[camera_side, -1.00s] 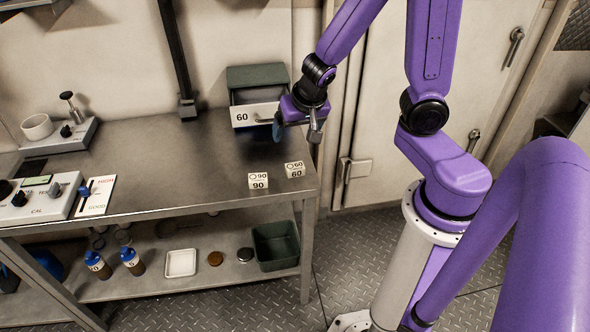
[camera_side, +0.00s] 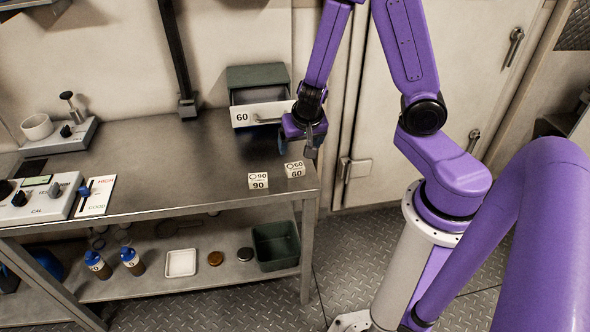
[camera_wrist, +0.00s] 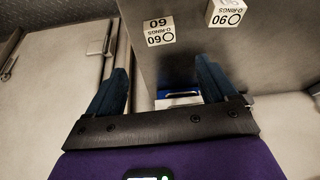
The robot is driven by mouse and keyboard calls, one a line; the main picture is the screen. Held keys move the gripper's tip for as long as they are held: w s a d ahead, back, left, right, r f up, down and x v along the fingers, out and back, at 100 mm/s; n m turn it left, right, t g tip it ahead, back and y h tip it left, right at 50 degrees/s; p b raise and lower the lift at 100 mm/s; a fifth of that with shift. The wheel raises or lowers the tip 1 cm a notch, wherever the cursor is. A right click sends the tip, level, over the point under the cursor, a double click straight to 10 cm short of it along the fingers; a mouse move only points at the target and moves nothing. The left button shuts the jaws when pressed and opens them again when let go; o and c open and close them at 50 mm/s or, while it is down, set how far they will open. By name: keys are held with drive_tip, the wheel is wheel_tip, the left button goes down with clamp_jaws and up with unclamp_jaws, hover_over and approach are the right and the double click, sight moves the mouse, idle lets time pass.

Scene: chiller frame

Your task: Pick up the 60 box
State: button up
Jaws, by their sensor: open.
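The 60 box (camera_side: 294,169) is a small white box with black print, standing on the metal bench near its right front corner. It shows upside down near the top of the wrist view (camera_wrist: 160,30). My gripper (camera_side: 309,146) hangs just behind and above the box near the bench's right edge. In the wrist view my gripper (camera_wrist: 160,66) has its two blue fingers spread with nothing held, and the box lies beyond their tips. The similar 90 box (camera_side: 258,181) stands just left of the 60 box, and also shows in the wrist view (camera_wrist: 226,14).
A green cabinet (camera_side: 258,77) at the back of the bench has a white-fronted drawer (camera_side: 243,117) marked 60, pulled out. A lower shelf holds a green bin (camera_side: 275,246), a white tray (camera_side: 181,263) and bottles. The middle of the bench (camera_side: 170,150) is clear.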

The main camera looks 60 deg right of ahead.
hover_over(295, 166)
drive_tip(key=s+a, duration=0.1)
drive_tip(key=s, duration=0.1)
drive_tip(key=shift+a+f, duration=0.2)
drive_tip(key=shift+f, duration=2.15)
drive_tip(key=shift+a+x, duration=0.15)
drive_tip(key=shift+x, duration=1.4)
drive_tip(key=shift+a+x, duration=0.15)
drive_tip(key=shift+x, duration=1.4)
drive_tip(key=shift+s+f, duration=0.15)
drive_tip(key=c, duration=1.1)
